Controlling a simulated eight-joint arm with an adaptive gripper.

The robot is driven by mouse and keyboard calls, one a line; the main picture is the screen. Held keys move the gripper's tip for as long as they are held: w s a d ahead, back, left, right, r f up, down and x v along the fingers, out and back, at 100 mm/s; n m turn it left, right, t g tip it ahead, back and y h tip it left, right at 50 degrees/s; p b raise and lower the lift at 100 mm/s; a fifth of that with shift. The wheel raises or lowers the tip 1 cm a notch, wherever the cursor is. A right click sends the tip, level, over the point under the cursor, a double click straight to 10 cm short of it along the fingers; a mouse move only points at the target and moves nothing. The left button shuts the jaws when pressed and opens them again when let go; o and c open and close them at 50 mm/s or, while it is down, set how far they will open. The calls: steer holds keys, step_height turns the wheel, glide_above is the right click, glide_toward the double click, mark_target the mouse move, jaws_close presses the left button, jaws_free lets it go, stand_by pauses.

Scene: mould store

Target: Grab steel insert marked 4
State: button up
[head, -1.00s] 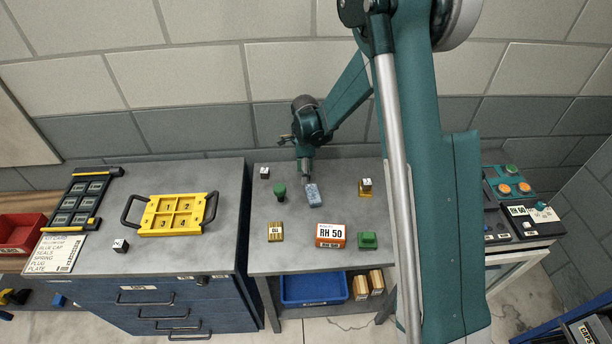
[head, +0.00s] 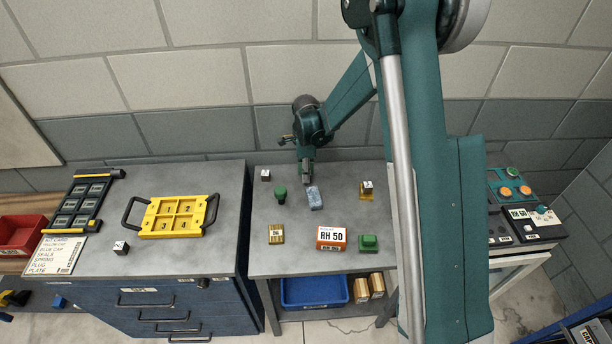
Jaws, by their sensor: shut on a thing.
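My gripper (head: 306,180) points down above the back of the middle grey bench, behind the blue-grey block (head: 315,198). It is shut on a small grey piece at its fingertips, mostly hidden by the jaws. I cannot read any mark on it. Small dark cubes with white tops stand elsewhere: one (head: 266,175) left of my gripper, one (head: 367,186) on a yellow stand to the right, one (head: 121,247) on the left cabinet. Their marks are too small to read. The yellow tray (head: 147,232) with numbered compartments and black handles lies on the left cabinet.
A green knob (head: 280,194), a brass block (head: 276,235), an orange and white RH 50 box (head: 331,239) and a green block (head: 368,243) stand on the bench. A black rack (head: 82,205) lies far left. A control panel (head: 524,222) is at right.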

steer(key=shift+r, duration=4.5)
